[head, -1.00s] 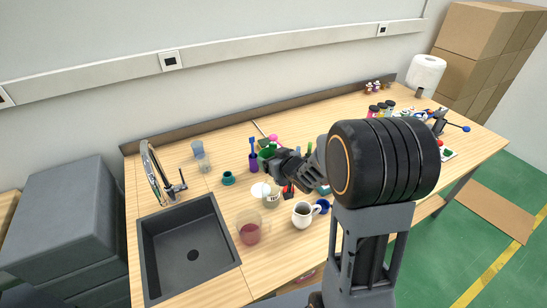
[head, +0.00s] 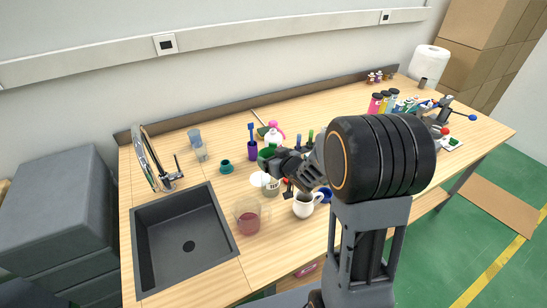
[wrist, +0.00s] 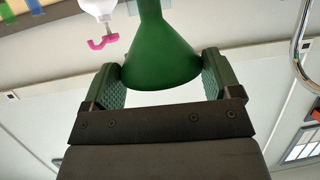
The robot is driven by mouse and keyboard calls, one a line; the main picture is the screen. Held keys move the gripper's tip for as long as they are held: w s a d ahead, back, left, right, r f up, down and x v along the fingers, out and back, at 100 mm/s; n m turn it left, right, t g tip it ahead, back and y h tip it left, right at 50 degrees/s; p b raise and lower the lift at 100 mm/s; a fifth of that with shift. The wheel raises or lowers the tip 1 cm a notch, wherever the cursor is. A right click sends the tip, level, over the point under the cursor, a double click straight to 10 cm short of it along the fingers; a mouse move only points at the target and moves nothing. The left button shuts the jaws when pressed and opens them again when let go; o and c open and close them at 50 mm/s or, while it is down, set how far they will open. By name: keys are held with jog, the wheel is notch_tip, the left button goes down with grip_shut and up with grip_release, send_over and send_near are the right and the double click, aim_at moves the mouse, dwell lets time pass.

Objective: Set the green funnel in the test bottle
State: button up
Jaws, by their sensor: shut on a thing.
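My gripper (wrist: 162,85) is shut on the green funnel (wrist: 160,55), with one finger on each side of its wide cone. The wrist picture is upside down, so the funnel's narrow spout points down toward the table. In the head view the funnel (head: 267,153) shows as a small green shape at the tip of my gripper (head: 271,161), above the worktop. A pale, see-through edge shows around the spout in the wrist view. I cannot tell whether it belongs to the test bottle, and I cannot pick that bottle out in the head view.
A white bottle with a pink pump (head: 273,134) stands behind the funnel and shows in the wrist view (wrist: 100,10). A purple holder (head: 252,150), a teal piece (head: 225,167), a jar (head: 271,188), a white mug (head: 304,206) and a beaker (head: 248,220) are close by. The sink (head: 187,240) is left.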

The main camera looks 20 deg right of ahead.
dwell(0.4)
jog(key=o, duration=0.7)
jog(key=shift+o, duration=0.2)
jog(key=b+v, duration=0.7)
jog(key=v, duration=0.6)
jog(key=shift+s, duration=0.4)
jog(key=shift+d, duration=0.15)
